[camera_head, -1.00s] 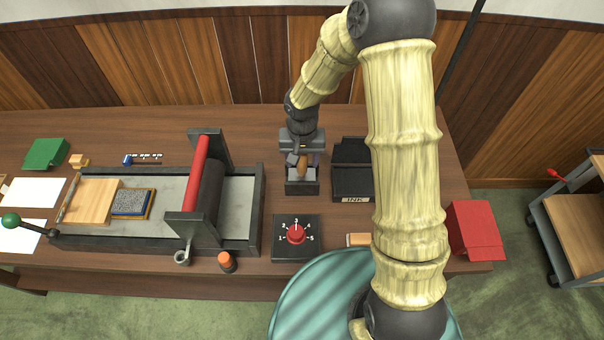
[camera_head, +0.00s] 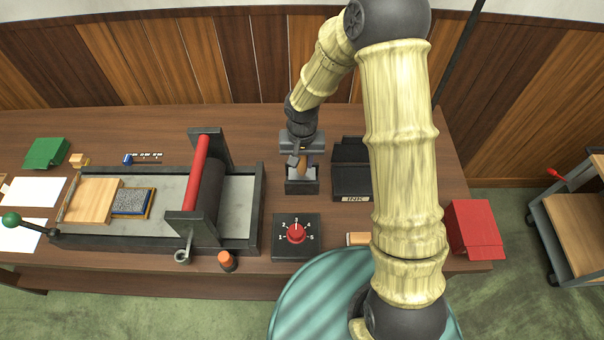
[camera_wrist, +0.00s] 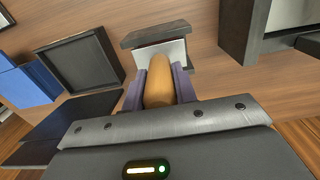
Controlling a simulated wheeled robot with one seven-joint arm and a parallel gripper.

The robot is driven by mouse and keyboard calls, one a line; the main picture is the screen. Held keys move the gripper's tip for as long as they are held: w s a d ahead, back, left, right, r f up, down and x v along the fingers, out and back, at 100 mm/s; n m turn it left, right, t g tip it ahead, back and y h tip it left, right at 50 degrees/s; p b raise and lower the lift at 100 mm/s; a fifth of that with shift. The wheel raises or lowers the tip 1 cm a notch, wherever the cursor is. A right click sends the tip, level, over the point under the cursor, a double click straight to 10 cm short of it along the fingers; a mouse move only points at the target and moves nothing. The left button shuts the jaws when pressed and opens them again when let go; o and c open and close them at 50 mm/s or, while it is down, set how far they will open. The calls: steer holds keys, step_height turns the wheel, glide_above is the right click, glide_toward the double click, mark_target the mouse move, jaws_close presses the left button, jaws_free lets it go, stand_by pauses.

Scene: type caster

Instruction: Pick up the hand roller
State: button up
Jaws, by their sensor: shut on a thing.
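The hand roller (camera_head: 303,166) shows its orange-brown wooden handle between the fingers of my gripper (camera_head: 303,160). The handle fills the middle of the wrist view (camera_wrist: 159,82), with a purple-grey finger of my gripper (camera_wrist: 159,88) on each side. My gripper is shut on this handle. The roller is over a small dark holder (camera_head: 301,187) on the table; the holder also shows beyond the handle in the wrist view (camera_wrist: 155,34). The roller's far end is hidden, so I cannot tell whether it touches the holder.
A black ink box (camera_head: 352,184) with a raised lid stands close on the right. A press (camera_head: 250,215) with red and black rollers fills the left. A dial box (camera_head: 297,238) sits in front. A red box (camera_head: 474,229) lies at the table's right end.

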step_height(320, 180, up, 10)
steer(key=shift+r+b, duration=0.1)
steer(key=shift+b, duration=0.55)
steer(key=shift+s, duration=0.1)
stand_by(2.4)
